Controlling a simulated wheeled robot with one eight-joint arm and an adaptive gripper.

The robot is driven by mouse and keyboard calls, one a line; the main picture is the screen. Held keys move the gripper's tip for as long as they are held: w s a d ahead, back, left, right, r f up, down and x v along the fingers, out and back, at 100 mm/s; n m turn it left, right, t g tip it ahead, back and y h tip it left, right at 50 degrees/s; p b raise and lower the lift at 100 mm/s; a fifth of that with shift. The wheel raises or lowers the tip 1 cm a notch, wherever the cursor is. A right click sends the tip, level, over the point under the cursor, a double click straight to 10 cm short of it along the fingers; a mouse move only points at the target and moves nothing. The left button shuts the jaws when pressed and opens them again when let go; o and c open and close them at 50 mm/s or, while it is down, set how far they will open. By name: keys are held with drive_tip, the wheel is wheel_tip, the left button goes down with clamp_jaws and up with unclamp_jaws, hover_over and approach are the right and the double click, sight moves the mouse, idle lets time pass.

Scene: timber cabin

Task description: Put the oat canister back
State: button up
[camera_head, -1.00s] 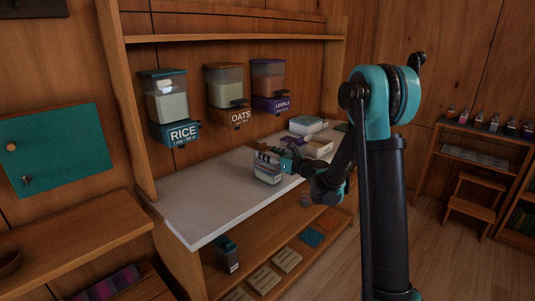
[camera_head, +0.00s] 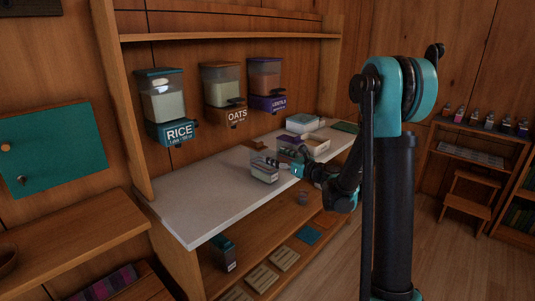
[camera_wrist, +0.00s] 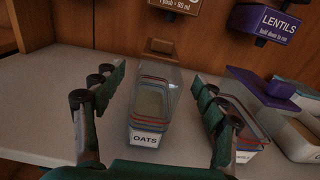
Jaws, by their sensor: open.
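The oat canister (camera_wrist: 151,105), a clear box with a white OATS label, stands upright on the pale counter in the wrist view. In the head view the canister (camera_head: 264,174) is near the counter's front edge. My gripper (camera_wrist: 159,82) is open, one finger on each side of the canister. Gaps show between the fingers and its walls, and nothing is held. In the head view my gripper (camera_head: 284,165) is at the canister's right. The OATS dispenser (camera_head: 222,91) hangs on the wall behind; its lower part shows in the wrist view (camera_wrist: 176,6).
A second clear canister (camera_wrist: 246,137) stands close to my right finger. RICE (camera_head: 166,105) and LENTILS (camera_head: 267,84) dispensers flank OATS. The counter's left part (camera_head: 195,208) is clear.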

drive_tip(key=s+d+f+n+g+h, duration=0.2)
drive_tip(key=s+d+f+n+h, duration=0.2)
drive_tip(key=s+d+n, duration=0.4)
drive_tip(key=s+d+f+n+g+h, duration=0.2)
drive_tip(key=s+d+f+n+h, duration=0.3)
drive_tip(key=s, duration=0.9)
drive_tip(key=s+d+f+n+g+h, duration=0.2)
drive_tip(key=s+d+f+n+h, duration=0.3)
drive_tip(key=s+d+n, duration=0.5)
wheel_tip(320, 180, down, 2)
drive_tip(key=s+n, duration=0.2)
drive_tip(key=shift+d+n+g, duration=0.3)
drive_tip(key=shift+d+g, duration=0.1)
